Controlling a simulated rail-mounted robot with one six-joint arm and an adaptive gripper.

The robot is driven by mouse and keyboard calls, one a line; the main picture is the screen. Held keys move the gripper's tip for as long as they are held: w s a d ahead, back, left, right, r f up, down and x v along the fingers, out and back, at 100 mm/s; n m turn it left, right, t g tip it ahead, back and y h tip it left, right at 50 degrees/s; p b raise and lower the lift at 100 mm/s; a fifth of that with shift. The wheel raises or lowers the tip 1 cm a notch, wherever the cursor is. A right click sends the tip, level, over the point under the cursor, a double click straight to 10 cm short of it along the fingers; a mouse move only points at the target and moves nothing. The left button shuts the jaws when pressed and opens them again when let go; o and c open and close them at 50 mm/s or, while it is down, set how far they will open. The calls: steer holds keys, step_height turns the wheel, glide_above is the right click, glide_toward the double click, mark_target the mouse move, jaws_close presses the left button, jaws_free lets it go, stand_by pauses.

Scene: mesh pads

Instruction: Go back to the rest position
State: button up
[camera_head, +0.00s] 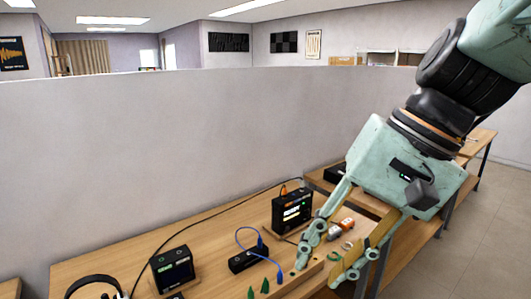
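My gripper (318,272) is at the lower right, a pale green gripper on a dark and green arm reaching in from the upper right. It points down over the right part of the wooden table (215,228). Its two fingers are spread apart, and I see nothing held between them. I cannot tell how high the fingertips are above the table.
A black device with a lit screen (292,210) stands left of my gripper. A small black box (248,259) with a blue cable (262,252) lies nearby. Another black device (173,269) and headphones (95,281) are farther left. A grey partition (200,140) stands behind.

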steer(key=s+d+n+t+h, duration=0.2)
steer(key=s+d+n+h, duration=0.1)
steer(key=s+d, duration=0.8)
steer(key=shift+d+r+t+h, duration=0.15)
steer(key=shift+d+t+h, duration=0.2)
steer(key=shift+h, duration=0.55)
steer(key=shift+s+a, duration=0.1)
stand_by(0.5)
